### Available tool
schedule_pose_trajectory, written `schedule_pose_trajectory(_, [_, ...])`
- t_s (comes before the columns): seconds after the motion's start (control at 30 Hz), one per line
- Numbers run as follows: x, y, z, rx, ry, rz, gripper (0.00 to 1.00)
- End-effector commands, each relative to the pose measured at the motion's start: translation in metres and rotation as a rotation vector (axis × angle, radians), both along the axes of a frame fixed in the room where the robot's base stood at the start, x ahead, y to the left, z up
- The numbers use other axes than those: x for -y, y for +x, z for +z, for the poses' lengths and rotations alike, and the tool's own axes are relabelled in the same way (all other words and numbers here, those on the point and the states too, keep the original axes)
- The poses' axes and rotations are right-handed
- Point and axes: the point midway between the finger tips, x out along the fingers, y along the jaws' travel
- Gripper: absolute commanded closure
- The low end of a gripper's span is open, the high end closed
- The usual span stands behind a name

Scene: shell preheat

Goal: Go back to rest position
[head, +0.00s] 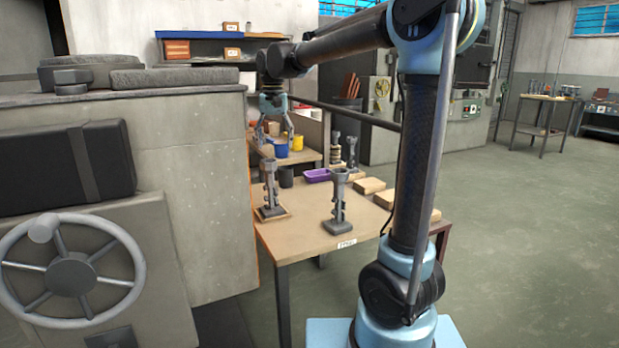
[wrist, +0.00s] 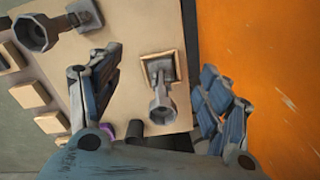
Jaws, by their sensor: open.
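My gripper (head: 272,132) hangs at the end of my raised arm in the head view, above the far part of the work table. In the wrist view my gripper (wrist: 155,95) has its fingers spread wide, with nothing between the pads. Below it, a grey metal shell (wrist: 162,107) stands on a small square wooden base (wrist: 177,58), apart from the fingers. The same shell shows at the table's left in the head view (head: 270,188). A second grey shell (head: 338,200) stands upright near the table's front; it is also at the wrist view's upper left (wrist: 37,33).
The wooden table (head: 290,240) also carries a purple tray (head: 317,175), a dark cup (head: 286,177), another shell (head: 352,153) and several wooden blocks (head: 369,186). A large grey machine (head: 205,190) stands close on the left. Its orange side (wrist: 265,70) is beside my fingers. Open floor (head: 530,230) lies right.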

Motion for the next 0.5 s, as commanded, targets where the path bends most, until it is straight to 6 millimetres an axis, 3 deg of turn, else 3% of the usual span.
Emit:
schedule_pose_trajectory(0.1, [-0.001, -0.010, -0.003, 0.004, 0.004, 0.022, 0.29])
schedule_pose_trajectory(0.23, [0.013, -0.019, -0.005, 0.011, 0.008, 0.027, 0.29])
schedule_pose_trajectory(0.5, [0.070, -0.039, -0.015, 0.030, 0.017, 0.017, 0.29])
